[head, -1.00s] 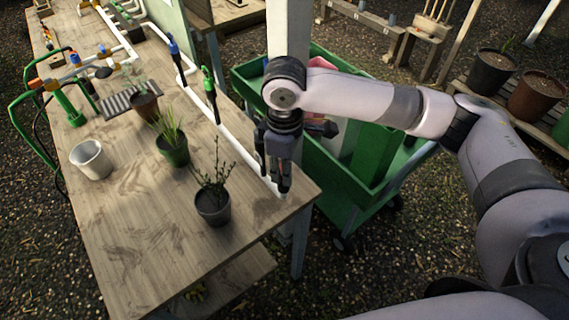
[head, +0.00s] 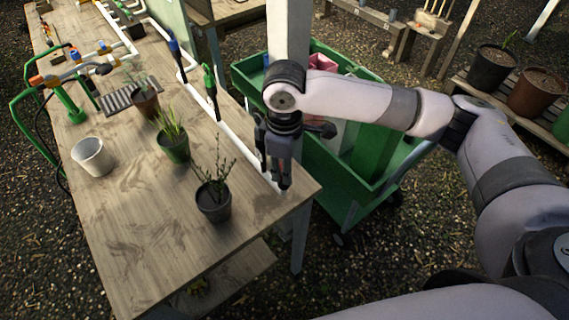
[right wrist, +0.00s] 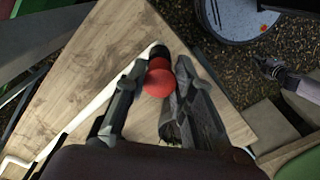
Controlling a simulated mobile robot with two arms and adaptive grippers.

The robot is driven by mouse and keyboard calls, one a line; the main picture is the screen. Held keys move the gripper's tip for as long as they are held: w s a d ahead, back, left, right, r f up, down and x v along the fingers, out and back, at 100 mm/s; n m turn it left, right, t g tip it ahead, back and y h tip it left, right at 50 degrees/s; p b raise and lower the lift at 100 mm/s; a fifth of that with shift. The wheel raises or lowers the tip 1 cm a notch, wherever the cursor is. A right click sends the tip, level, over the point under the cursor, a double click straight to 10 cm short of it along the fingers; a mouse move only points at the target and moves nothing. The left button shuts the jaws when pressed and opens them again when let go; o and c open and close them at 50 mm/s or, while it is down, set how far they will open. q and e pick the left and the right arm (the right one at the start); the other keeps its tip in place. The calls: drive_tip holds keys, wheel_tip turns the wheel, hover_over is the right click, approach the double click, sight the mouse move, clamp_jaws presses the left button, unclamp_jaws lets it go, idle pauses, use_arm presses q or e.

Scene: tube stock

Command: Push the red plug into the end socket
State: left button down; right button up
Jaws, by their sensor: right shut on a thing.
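The red plug (right wrist: 158,82) is round and sits between the fingers of my right gripper (right wrist: 160,70) in the right wrist view. A dark socket end (right wrist: 158,52) shows just beyond the plug, near the table corner; plug and socket look in contact or nearly so, and how deep the plug sits is hidden.
The wooden table (head: 150,255) carries a dark pot with a twiggy plant (head: 213,203), a grassy pot (head: 173,148) and a white pot (head: 92,157). Green and blue valves rise along the pipe. A green cart (head: 345,195) and a white post (head: 287,35) stand close behind the gripper.

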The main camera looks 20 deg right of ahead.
drive_tip(key=shift+f+p, duration=0.3)
drive_tip(key=shift+f, duration=0.2)
idle(0.6)
drive_tip(key=o, duration=0.9)
drive_tip(key=shift+c, duration=0.2)
drive_tip(key=shift+r, duration=0.1)
